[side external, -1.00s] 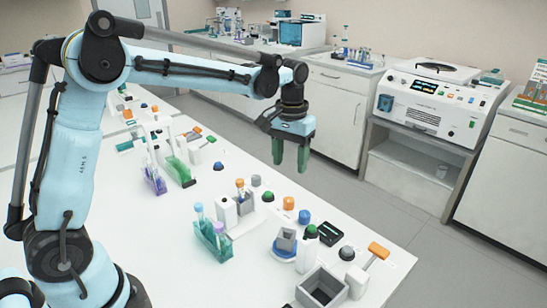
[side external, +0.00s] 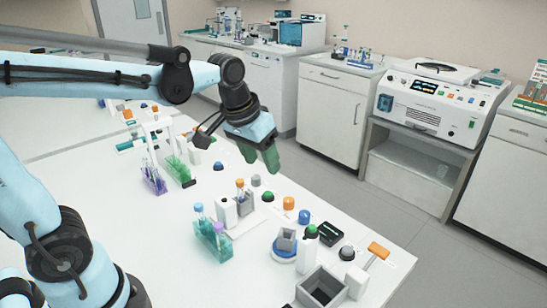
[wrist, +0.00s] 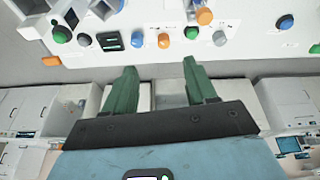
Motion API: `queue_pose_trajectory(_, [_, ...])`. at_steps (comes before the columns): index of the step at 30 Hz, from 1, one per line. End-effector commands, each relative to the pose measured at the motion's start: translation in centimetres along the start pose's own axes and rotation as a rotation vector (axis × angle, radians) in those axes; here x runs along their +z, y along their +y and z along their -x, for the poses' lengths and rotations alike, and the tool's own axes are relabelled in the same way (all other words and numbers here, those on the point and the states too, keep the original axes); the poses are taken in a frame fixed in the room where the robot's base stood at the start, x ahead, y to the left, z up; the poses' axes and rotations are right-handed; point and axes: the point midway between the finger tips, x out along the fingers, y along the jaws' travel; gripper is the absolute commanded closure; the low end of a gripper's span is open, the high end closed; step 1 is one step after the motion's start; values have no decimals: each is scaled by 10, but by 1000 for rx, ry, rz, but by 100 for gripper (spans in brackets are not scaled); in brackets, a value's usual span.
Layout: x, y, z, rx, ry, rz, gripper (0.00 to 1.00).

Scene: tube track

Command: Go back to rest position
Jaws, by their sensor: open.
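My gripper (side external: 262,154) hangs in the air above the far edge of the white table (side external: 250,280) in the side view, tilted, with green fingers. In the wrist view my gripper (wrist: 162,82) has its two green fingers spread apart with nothing between them. The row of coloured buttons, such as an orange one (wrist: 164,41), lies past the fingertips there. The fingers touch nothing.
On the table stand a rack with blue-capped tubes (side external: 212,238), a purple rack (side external: 153,178), a grey open box (side external: 322,288) and an orange-handled lever (side external: 378,250). A white machine (side external: 440,105) stands across the clear floor (side external: 340,190).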

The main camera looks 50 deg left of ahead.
Motion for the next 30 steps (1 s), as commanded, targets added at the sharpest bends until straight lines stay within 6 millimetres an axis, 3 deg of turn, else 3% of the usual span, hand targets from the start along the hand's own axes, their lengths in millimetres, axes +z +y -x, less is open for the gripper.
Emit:
queue_pose_trajectory(6, [42,-3,6,14,139,-62,44])
queue_pose_trajectory(13, [71,-5,0,21,247,-110,44])
queue_pose_trajectory(30, [78,-6,-3,21,280,-125,44])
